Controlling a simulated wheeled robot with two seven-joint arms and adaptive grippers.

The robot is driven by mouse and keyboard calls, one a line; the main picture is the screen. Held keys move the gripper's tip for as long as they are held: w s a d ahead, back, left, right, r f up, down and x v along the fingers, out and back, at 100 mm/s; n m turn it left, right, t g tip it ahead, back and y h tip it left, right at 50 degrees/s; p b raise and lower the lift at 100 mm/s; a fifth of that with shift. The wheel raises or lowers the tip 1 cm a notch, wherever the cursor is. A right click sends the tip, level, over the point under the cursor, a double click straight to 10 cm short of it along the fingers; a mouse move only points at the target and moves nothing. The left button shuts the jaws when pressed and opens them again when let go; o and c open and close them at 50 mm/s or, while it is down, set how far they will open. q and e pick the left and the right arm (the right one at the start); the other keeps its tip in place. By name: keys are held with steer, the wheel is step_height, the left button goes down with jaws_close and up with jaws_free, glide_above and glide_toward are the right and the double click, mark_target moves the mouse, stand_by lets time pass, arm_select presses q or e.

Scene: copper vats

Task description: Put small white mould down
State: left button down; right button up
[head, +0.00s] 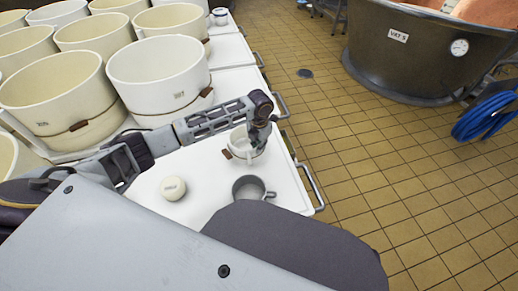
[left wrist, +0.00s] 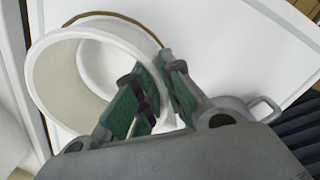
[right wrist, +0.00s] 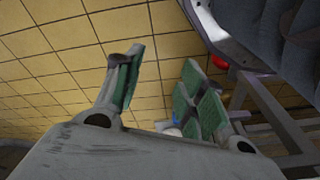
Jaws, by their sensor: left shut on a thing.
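The small white mould (head: 238,145) is a cream cup with a brown band near its base, over the white cart top (head: 206,170). In the left wrist view the mould (left wrist: 60,82) shows its open mouth and pale inside. My left gripper (head: 257,140) is shut on the mould's near wall at the rim; its green-padded fingers (left wrist: 168,68) show there too. I cannot tell whether the mould touches the cart top. My right gripper (right wrist: 163,75) is open and empty above the tiled floor.
A grey metal jug (head: 250,188) and a round cream object (head: 173,188) stand on the cart near the mould. Many large cream moulds (head: 160,75) crowd the left. Cart handles (head: 309,187) stick out at right. A copper vat (head: 425,50) stands across the open floor.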

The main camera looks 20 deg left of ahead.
arm_select(q)
steer(key=shift+f, duration=0.7)
arm_select(e)
steer(key=shift+s+a+r, duration=0.15)
steer(key=shift+s+r, duration=0.2)
steer(key=shift+r, duration=0.2)
arm_select(q)
steer(key=c, duration=1.6)
jaws_free()
steer(key=shift+o, duration=0.3)
arm_select(e)
steer(key=shift+w, duration=0.25)
steer(key=shift+w, duration=0.2)
